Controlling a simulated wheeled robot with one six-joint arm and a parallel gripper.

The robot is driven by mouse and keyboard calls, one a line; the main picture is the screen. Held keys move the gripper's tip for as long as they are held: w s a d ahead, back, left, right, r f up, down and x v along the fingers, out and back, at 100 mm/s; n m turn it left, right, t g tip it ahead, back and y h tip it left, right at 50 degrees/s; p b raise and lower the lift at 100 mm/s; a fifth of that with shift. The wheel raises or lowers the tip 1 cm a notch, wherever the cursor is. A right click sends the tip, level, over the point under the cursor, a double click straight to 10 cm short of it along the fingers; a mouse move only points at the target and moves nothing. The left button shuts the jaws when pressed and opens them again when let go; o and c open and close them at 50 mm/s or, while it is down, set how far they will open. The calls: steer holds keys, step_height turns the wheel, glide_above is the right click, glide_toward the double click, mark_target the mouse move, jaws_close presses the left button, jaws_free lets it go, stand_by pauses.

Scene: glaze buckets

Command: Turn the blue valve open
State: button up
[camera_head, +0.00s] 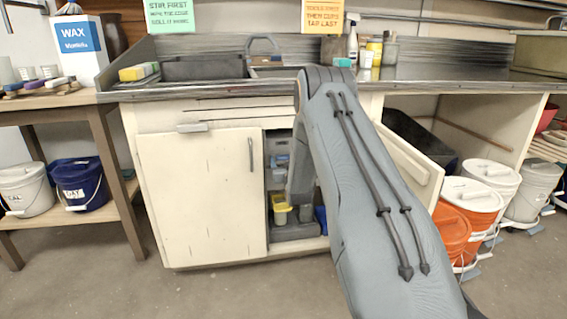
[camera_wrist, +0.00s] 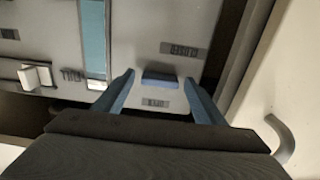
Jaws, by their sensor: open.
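The blue valve (camera_wrist: 160,79) shows in the wrist view as a short blue handle on a grey panel (camera_wrist: 140,57), lying crosswise in the picture. A small dark label sits just below it and another above right. My gripper (camera_wrist: 160,85) is open, with one blue-grey finger on each side of the blue handle. There is a gap between each finger and the handle; whether the tips reach to its depth I cannot tell. In the head view my arm reaches into the sink cabinet (camera_head: 199,195), and it hides the gripper and the blue valve.
A white valve handle (camera_wrist: 36,77) sits left on the same panel, beyond a blue vertical strip (camera_wrist: 94,38). A cabinet door with a curved handle (camera_wrist: 281,138) stands close on the right. A yellow container (camera_head: 281,208) stands low in the cabinet.

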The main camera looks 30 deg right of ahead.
steer(key=c, duration=1.1)
steer(key=shift+o, duration=0.2)
steer(key=m+p, duration=0.1)
steer(key=m, duration=0.3)
steer(key=shift+m, duration=0.4)
steer(key=m+p, duration=0.1)
steer(key=m, duration=0.3)
steer(key=shift+p, duration=0.3)
steer(key=m+p, duration=0.1)
steer(key=m, duration=0.4)
steer(key=shift+m, duration=2)
steer(key=shift+p, duration=0.3)
